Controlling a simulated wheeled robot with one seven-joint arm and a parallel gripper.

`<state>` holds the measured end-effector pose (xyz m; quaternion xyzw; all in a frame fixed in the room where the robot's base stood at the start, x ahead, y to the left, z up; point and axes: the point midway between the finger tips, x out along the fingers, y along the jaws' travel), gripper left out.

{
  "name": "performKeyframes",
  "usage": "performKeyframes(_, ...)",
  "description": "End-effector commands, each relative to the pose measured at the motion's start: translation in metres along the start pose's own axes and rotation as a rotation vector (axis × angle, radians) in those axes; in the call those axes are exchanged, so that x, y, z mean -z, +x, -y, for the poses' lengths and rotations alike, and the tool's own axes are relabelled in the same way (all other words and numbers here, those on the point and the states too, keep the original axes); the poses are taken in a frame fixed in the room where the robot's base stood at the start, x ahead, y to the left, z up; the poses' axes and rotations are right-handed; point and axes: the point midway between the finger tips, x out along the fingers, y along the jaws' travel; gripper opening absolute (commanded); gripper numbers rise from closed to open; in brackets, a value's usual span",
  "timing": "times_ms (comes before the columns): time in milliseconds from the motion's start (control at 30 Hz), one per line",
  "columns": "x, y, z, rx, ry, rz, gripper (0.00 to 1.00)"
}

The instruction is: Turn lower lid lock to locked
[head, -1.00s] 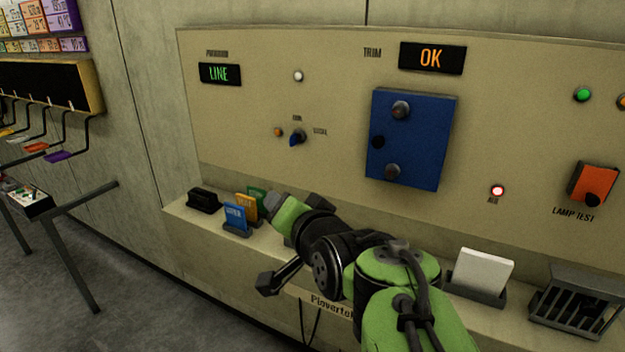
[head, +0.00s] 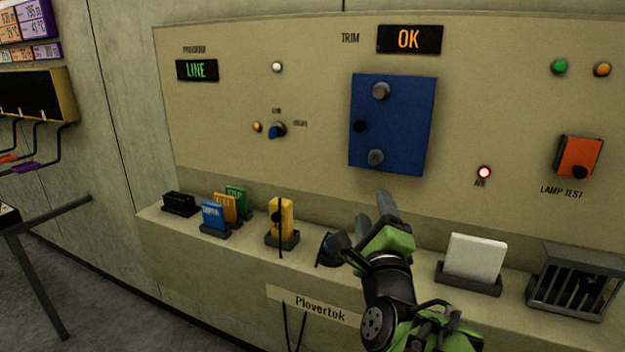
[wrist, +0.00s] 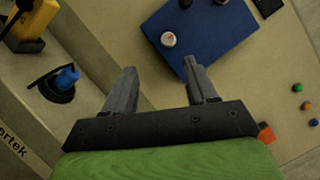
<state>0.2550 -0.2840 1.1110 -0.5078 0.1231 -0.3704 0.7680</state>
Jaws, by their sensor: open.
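A blue lid (head: 392,125) is fixed on the beige panel, with a grey round lock near its top (head: 381,91) and another near its bottom. The lower lid lock (head: 375,157) also shows in the wrist view (wrist: 168,40), with a pale and reddish face; its exact setting is too small to read. A dark knob (head: 360,126) sits at the lid's left edge. My gripper (head: 374,212) is open and empty, just below the lid in the head view. In the wrist view its two fingers (wrist: 158,88) point toward the lid, apart from the lower lock.
On the ledge below stand a yellow device (head: 281,218), a dark holder (head: 330,248) with a blue-topped item (wrist: 65,78), a white card (head: 476,257) and a grey slotted box (head: 577,285). A red lamp (head: 484,172) glows right of the lid.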

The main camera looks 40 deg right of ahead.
Motion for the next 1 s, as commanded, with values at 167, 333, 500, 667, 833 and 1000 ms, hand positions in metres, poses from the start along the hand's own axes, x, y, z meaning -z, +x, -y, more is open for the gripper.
performKeyframes(167,0.012,0.004,0.008,0.044,0.073,-0.027,0.57)
performKeyframes(333,0.01,0.028,0.012,0.038,0.074,-0.026,0.57)
performKeyframes(500,0.009,0.044,0.011,0.034,0.071,-0.017,0.57)
performKeyframes(667,0.01,0.067,0.015,0.04,0.072,-0.026,0.57)
performKeyframes(833,0.01,0.102,0.017,0.041,0.07,-0.025,0.57)
performKeyframes(1000,0.011,0.133,0.017,0.042,0.068,-0.026,0.57)
